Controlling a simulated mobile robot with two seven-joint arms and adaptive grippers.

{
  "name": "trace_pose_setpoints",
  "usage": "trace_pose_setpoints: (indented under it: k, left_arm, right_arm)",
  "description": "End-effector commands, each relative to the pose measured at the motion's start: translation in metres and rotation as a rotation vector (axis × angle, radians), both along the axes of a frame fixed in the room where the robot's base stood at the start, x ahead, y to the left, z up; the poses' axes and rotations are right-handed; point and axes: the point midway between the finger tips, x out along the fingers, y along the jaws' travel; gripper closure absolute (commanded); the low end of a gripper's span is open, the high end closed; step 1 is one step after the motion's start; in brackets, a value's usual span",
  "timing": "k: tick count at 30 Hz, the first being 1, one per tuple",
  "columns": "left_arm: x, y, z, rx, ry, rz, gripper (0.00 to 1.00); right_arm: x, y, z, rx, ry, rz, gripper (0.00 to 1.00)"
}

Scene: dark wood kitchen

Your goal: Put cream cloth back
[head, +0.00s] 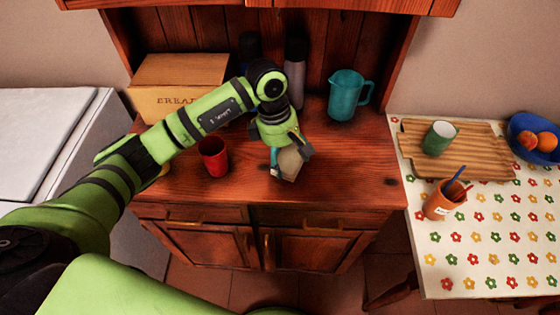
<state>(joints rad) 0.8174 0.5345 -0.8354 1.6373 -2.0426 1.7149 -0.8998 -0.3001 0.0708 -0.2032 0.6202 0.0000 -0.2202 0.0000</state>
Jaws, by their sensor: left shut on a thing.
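My left gripper (290,152) is over the wooden counter (235,190), to the right of the red cup. It points downward and is shut on the cream cloth (290,164). The cloth is a small beige piece between the fingers, close to the counter top; I cannot tell whether it touches the wood. My left arm comes in from the left and crosses over the counter. My right gripper is not in view.
A red cup (214,157), a bread box (178,88), a teal pitcher (346,94) and dark bottles (294,72) stand on the counter. The table at right holds a wooden tray (482,150), green cup (439,137), orange pot (439,205) and blue fruit bowl (520,125). The counter's right front is clear.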

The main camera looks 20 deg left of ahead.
Motion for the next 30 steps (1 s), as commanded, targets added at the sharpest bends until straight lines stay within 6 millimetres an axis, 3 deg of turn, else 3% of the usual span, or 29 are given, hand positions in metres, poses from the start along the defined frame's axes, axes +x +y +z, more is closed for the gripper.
trace_pose_setpoints:
  k: [5, 15, 21, 22, 23, 24, 30]
  left_arm:
    - [-0.003, 0.015, -0.009, -0.002, 0.0, 0.0, 0.53]
    - [-0.003, 0.015, -0.048, -0.002, 0.001, -0.001, 0.53]
    - [-0.002, 0.015, -0.05, -0.001, -0.001, -0.002, 0.53]
    - [-0.002, 0.015, -0.05, -0.001, -0.001, -0.002, 0.19]
    - [-0.002, 0.015, -0.05, -0.001, -0.001, -0.002, 0.07]
    - [-0.002, 0.015, -0.05, -0.001, -0.001, -0.002, 0.02]
    - [-0.002, 0.015, -0.05, -0.001, -0.001, -0.002, 0.02]
  right_arm:
    - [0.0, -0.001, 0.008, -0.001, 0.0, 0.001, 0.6]
    - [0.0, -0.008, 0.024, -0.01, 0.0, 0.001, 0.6]
    - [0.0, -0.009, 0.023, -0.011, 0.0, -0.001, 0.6]
    - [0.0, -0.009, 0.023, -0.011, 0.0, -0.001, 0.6]
    - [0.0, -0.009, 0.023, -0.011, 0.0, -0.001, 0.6]
    - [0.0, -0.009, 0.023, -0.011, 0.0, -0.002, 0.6]
    - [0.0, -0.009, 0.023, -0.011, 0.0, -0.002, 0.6]
